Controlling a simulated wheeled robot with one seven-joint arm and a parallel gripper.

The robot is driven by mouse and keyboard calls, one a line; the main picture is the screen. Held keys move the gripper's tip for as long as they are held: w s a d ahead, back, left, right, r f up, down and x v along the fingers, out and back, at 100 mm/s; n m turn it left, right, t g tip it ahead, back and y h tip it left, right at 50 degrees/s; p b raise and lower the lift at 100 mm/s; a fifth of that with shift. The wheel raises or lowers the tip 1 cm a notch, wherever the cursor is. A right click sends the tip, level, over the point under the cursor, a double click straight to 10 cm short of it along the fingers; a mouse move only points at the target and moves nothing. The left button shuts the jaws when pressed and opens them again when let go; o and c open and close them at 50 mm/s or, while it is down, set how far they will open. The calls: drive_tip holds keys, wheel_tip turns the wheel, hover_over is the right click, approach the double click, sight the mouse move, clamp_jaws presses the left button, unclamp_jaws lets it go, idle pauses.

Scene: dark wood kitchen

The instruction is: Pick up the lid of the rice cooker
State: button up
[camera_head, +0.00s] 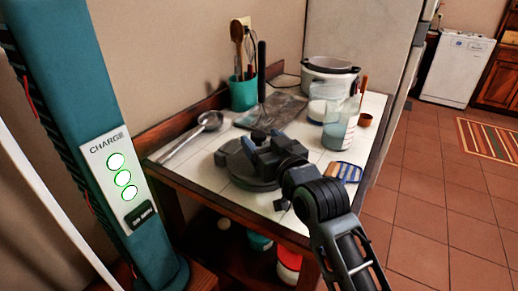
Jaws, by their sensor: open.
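A dark grey, round, flat lid-like disc (240,170) lies on the white tiled tabletop, near its front edge. My gripper (256,142) is open, over the disc, and hides part of it. I cannot tell whether the fingers touch the disc or its knob. The white rice cooker (327,83) with a dark rim stands at the back right of the table.
A metal ladle (207,122) lies to the left. A teal utensil cup (243,94), a grey board (272,110), a glass jug (339,124) and a blue-striped sponge-like item (343,172) share the table (192,177). A teal column marked CHARGE (110,147) stands at left.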

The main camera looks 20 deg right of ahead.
drive_tip(key=shift+c, duration=0.3)
clamp_jaws()
idle(0.4)
